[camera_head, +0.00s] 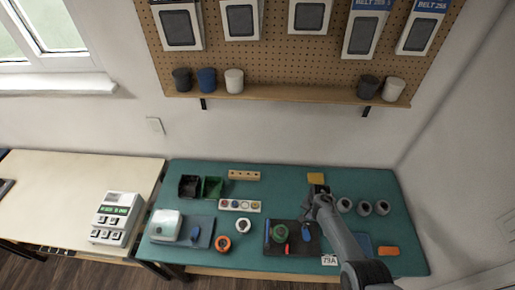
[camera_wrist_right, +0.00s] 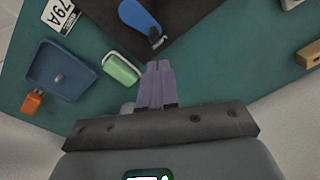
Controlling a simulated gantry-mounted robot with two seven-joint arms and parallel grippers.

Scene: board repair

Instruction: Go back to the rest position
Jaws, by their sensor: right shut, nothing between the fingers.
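My right gripper (camera_head: 318,205) is over the right part of the teal bench mat, beside the dark work pad (camera_head: 312,246). In the right wrist view its purple fingers (camera_wrist_right: 156,82) are together with nothing between them. A blue-handled tool (camera_wrist_right: 139,16) lies on the dark pad ahead of the fingertips. A green and white block (camera_wrist_right: 121,69) lies just left of the fingers, apart from them. My left gripper is not in the head view.
A round green part (camera_head: 279,232) sits on the pad. A blue tray (camera_wrist_right: 62,70) and an orange block (camera_head: 388,251) lie to the right. The pegboard shelf (camera_head: 285,94) is above the bench.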

